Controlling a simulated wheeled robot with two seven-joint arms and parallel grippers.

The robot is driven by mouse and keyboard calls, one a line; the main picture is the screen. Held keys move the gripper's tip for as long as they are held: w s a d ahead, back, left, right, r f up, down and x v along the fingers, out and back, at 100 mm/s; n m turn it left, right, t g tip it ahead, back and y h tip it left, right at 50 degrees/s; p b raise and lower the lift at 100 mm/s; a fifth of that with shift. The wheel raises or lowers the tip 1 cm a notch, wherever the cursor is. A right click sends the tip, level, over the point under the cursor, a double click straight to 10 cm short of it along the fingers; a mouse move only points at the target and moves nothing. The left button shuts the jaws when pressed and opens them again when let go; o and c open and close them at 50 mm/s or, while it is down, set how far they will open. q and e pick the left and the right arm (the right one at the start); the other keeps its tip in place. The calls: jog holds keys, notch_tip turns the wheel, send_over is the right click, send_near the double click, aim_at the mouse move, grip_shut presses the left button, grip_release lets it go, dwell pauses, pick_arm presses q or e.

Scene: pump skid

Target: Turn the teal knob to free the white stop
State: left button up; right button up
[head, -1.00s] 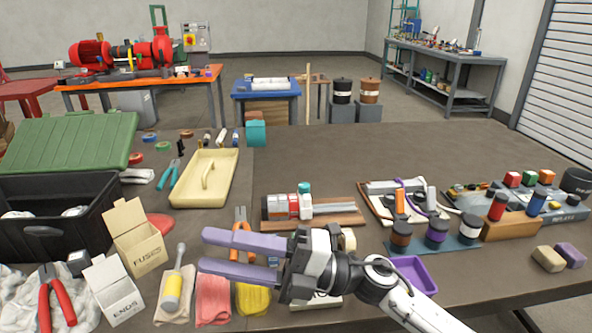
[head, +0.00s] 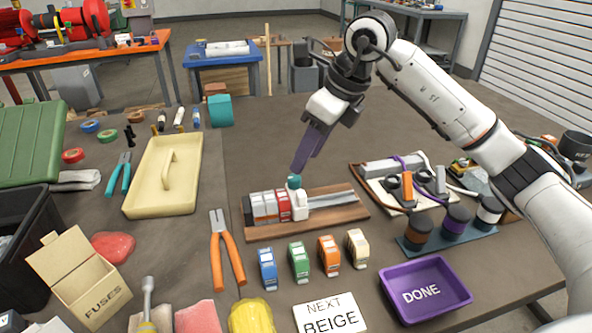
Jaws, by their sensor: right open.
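The teal knob (head: 294,181) sits on top of the white stop (head: 300,206), on a rail with a wooden base (head: 340,205). Grey and red blocks (head: 271,207) stand on the rail against the left side of the stop. My right gripper (head: 300,167) points down with its purple fingers, the tips right at the knob. The fingers overlap in this view, so I cannot tell whether they touch the knob or are around it. My left gripper is not in view.
Blue, green, orange and beige blocks (head: 357,248) stand in front of the rail. A white card (head: 330,316) reads BEIGE, beside a purple DONE tray (head: 427,288). Orange pliers (head: 225,250) lie left of the rail; a wired board (head: 410,185) is at right.

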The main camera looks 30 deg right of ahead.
aim_at(294, 177)
jog(key=x, duration=0.6)
jog(key=shift+w+a, duration=0.1)
grip_shut()
